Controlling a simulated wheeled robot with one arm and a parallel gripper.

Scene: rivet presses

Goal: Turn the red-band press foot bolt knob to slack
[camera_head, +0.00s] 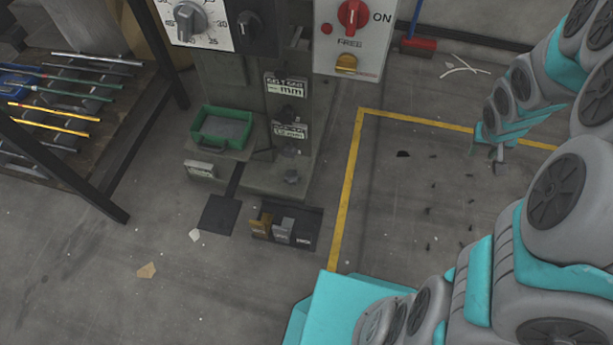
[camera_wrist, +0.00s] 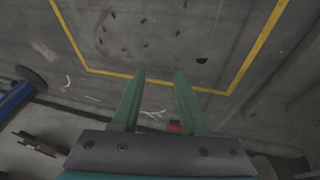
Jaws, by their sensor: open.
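A grey press (camera_head: 235,75) stands at the upper middle of the head view; no red band shows on the part in view. A small grey knob-like part (camera_head: 291,176) sits low on its base, below two white labels; I cannot tell whether it is the foot bolt knob or how it is set. My gripper (camera_wrist: 160,72) is open and empty in the wrist view, its two green fingers over bare floor. In the head view the end of my arm hangs at the right, well apart from the press. The press is not recognisable in the wrist view.
A control panel (camera_head: 368,50) with a red knob hangs on the press's right. A green tray (camera_head: 205,138) rests on its base. A dark pedal box (camera_head: 310,217) lies on the floor before it. A rod rack (camera_head: 105,205) stands left. The floor inside the yellow line (camera_head: 346,190) is mostly clear.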

